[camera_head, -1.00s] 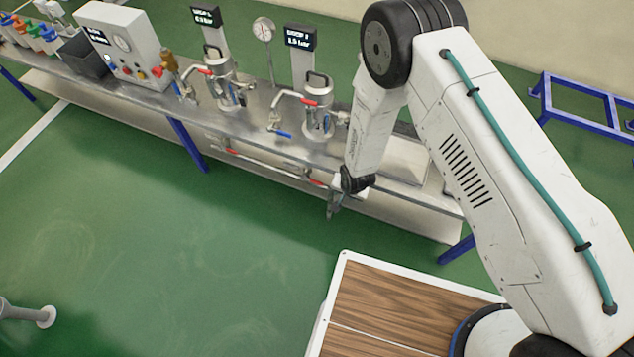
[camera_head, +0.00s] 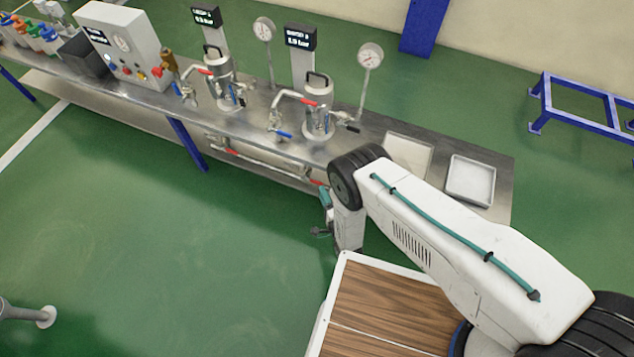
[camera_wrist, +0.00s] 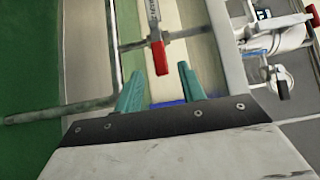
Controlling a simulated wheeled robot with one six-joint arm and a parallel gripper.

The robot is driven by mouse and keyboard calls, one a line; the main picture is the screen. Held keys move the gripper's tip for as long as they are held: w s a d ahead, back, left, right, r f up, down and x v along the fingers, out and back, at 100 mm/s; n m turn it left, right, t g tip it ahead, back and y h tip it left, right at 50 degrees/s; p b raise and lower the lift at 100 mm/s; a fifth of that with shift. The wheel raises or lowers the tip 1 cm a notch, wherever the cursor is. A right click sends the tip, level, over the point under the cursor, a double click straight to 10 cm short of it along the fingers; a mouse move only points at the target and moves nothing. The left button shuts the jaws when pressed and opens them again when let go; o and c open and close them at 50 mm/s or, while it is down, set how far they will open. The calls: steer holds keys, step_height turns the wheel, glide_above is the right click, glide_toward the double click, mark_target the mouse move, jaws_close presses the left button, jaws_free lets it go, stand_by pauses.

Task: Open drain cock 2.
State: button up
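A red-handled cock (camera_head: 318,183) sits on the pipe under the bench, below the right-hand canister; I take it for drain cock 2. In the wrist view its red lever (camera_wrist: 159,57) points toward me, with the tip between or just beyond my fingertips. My gripper (camera_wrist: 160,73) has two teal fingers spread apart, with no clear contact on the lever. In the head view my gripper (camera_head: 323,212) is low in front of the bench, partly hidden by my arm. Another red-handled cock (camera_head: 231,152) is farther left on the pipe.
The bench (camera_head: 365,150) carries the right canister (camera_head: 318,108), left canister (camera_head: 219,75), gauges, a control box (camera_head: 122,45) and a tray (camera_head: 470,181). A blue bench leg (camera_head: 188,144) stands left.

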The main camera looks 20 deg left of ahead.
mark_target(318, 184)
steer(key=x, duration=0.6)
steer(key=shift+w, duration=0.1)
jaws_close()
